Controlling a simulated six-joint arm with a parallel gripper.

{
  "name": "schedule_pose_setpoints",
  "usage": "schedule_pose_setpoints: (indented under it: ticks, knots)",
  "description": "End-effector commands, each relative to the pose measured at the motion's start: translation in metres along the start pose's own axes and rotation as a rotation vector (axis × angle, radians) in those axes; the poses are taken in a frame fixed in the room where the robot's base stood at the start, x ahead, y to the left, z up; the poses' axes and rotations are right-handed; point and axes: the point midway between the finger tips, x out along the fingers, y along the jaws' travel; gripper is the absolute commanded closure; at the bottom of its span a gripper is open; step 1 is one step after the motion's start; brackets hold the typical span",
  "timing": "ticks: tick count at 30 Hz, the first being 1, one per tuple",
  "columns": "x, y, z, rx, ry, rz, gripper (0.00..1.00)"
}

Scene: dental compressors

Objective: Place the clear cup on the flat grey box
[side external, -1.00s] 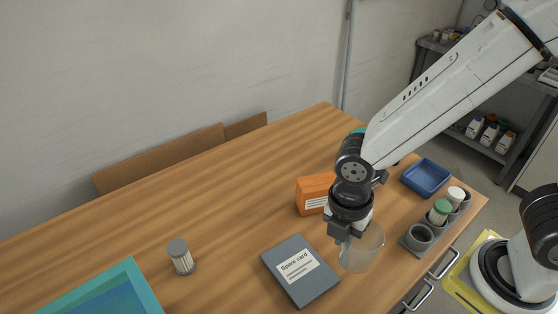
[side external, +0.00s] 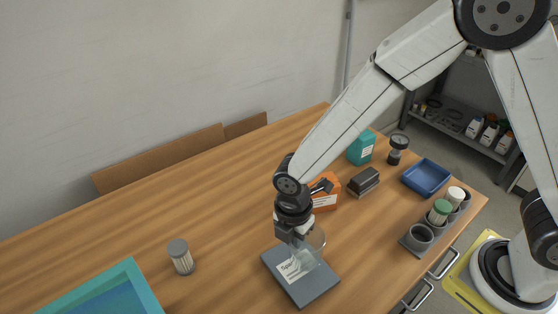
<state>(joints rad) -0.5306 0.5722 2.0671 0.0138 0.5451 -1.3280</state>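The flat grey box (side external: 318,286), labelled "Spare card", lies on the wooden table near its front edge. The clear cup (side external: 312,248) is upright over the back part of the box, and the label shows partly through it. My gripper (side external: 292,238) points down and is closed on the left side of the cup's wall. The fingertips are hard to make out against the clear cup. I cannot tell whether the cup's base touches the box or hangs just above it.
An orange box (side external: 326,198) stands just behind my gripper. A dark block (side external: 364,181), a teal box (side external: 361,148), a blue tray (side external: 427,177) and a grey holder with jars (side external: 420,238) are to the right. A small canister (side external: 181,257) and teal tray (side external: 138,276) are left.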

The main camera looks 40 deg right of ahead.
Motion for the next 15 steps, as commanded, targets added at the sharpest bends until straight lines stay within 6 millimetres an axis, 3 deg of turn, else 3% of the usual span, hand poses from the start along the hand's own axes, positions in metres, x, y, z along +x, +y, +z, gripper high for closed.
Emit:
schedule_pose_setpoints:
  ticks: [15]
  knots:
    - [0.0115, 0.0099, -0.0013, 0.000, 0.000, 0.000, 1.00]
